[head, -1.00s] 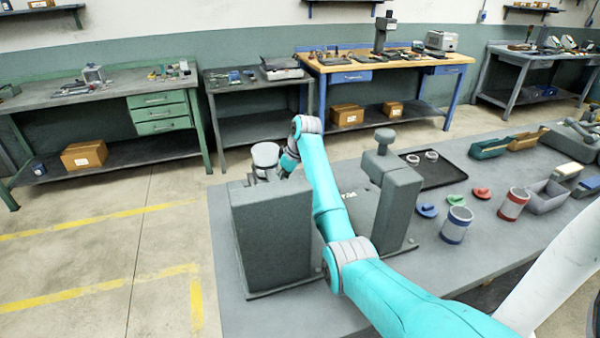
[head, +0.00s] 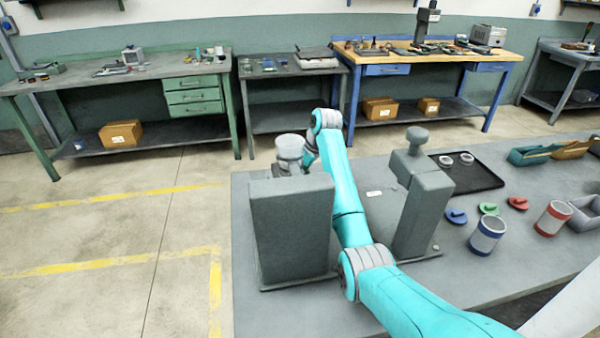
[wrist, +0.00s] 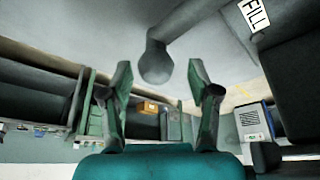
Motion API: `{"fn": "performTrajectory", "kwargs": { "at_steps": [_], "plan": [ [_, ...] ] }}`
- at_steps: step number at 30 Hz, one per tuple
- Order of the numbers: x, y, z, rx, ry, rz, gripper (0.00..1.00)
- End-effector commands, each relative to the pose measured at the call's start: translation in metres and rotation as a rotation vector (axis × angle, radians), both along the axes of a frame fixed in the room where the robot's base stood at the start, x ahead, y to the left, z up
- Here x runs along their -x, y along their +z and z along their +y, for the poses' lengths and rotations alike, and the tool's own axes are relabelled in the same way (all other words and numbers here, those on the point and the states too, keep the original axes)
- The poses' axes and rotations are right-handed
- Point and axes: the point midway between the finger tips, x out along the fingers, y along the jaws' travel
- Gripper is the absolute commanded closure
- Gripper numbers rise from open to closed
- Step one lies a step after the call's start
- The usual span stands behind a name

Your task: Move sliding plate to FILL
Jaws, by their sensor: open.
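In the wrist view my gripper (wrist: 160,78) is open, with its two green-grey fingers apart. A round dark grey knob (wrist: 154,62) on a rod shows between and beyond the fingertips; I cannot tell whether it touches them. A white FILL label (wrist: 253,14) is at the upper right, beside a dark block. In the head view the grinder has a grey block (head: 290,228) at left and a grey post (head: 420,205) with a knob on top. A small white label (head: 375,193) lies between them. My gripper is mostly hidden behind the left block. The sliding plate is not clearly visible.
A pale cup-like part (head: 290,148) shows above the left block. A black tray (head: 475,175), small coloured lids and two banded cups (head: 487,236) (head: 553,218) are on the table to the right. Open floor lies left of the table.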

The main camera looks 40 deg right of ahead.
Motion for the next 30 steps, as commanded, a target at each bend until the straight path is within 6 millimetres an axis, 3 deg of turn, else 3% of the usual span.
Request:
{"fn": "performTrajectory", "kwargs": {
  "at_steps": [5,16,30],
  "plan": [
    [0.005,0.012,-0.002,0.001,0.0,-0.001,0.39],
    [0.024,0.061,-0.006,0.001,-0.001,-0.002,0.39],
    [0.028,0.069,-0.007,0.0,0.0,-0.001,0.39]
  ]
}}
